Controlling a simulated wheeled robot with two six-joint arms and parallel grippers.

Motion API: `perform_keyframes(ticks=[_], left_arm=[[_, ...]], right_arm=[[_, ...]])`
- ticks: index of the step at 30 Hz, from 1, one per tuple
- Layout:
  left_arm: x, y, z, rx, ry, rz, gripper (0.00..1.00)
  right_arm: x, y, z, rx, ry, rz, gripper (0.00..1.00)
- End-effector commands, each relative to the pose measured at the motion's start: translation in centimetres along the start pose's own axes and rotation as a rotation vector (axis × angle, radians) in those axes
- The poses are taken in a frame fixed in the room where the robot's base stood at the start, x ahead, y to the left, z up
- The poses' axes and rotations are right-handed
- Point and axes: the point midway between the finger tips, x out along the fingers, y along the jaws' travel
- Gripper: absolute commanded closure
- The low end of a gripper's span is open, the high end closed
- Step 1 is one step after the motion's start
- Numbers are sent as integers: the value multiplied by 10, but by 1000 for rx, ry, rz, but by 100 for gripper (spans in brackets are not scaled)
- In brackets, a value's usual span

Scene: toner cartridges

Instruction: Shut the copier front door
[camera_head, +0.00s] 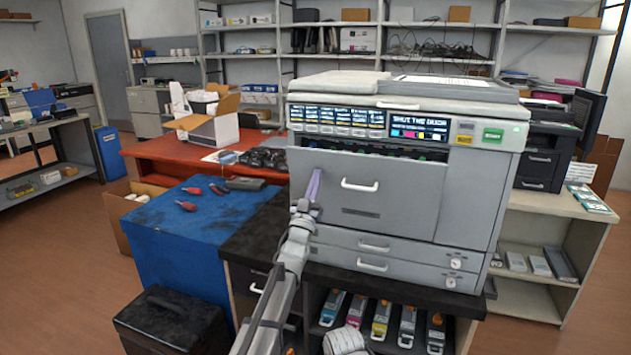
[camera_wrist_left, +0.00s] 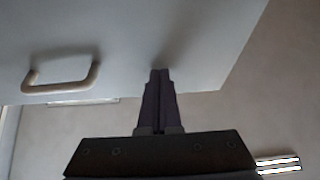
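The grey copier (camera_head: 480,190) stands on a black-topped cabinet, and its display (camera_head: 420,123) reads "SHUT THE DOOR". Its front door (camera_head: 415,195) is nearly upright, with a narrow dark gap along the top where coloured cartridge ends show. The door has a white handle (camera_head: 360,185), also seen in the left wrist view (camera_wrist_left: 62,75). My left gripper (camera_head: 315,182) is at the door's left part, left of the handle. In the left wrist view its dark purple fingers (camera_wrist_left: 160,75) are together and empty, their tips at the door panel; contact is unclear. My right gripper is out of view.
Two drawers (camera_head: 374,246) lie below the door. Several toner cartridges (camera_head: 380,318) sit in the cabinet shelf beneath. A blue table (camera_head: 175,235) with red tools stands left, a black box (camera_head: 172,320) before it. A printer (camera_head: 545,155) stands right.

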Motion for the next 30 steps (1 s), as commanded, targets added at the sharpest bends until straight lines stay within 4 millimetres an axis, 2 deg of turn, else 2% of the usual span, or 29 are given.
perform_keyframes(ticks=[19,26,30], left_arm=[[44,-1,22,0,0,0,100],[34,-1,16,0,0,-1,100],[17,0,1,0,0,-1,100]], right_arm=[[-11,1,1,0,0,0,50],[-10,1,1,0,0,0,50],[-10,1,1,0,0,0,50]])
